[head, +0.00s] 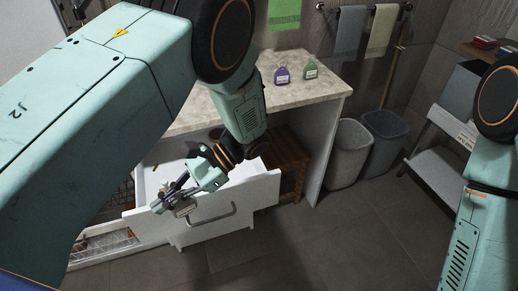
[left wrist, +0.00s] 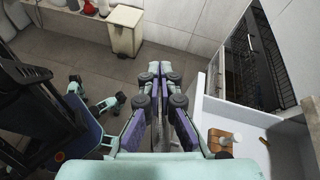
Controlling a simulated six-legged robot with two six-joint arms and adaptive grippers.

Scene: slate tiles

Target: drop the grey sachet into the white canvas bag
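I cannot make out the grey sachet or the white canvas bag in either view. My left gripper (head: 160,206) is above the front left part of an open white drawer (head: 228,222), pointing down to the left. The drawer also shows in the left wrist view (left wrist: 246,128), with a brown block-like thing (left wrist: 220,140) inside. The gripper and forearm hide part of the drawer's inside. My right arm stands at the right of the head view; its gripper is out of sight.
A stone-topped counter (head: 300,92) bears a purple (head: 282,76) and a green (head: 310,70) labelled item. Two grey bins (head: 348,150) and a wooden stool (head: 290,150) stand beside and below it. A grey step stool (head: 445,130) is at right. The tiled floor in front is clear.

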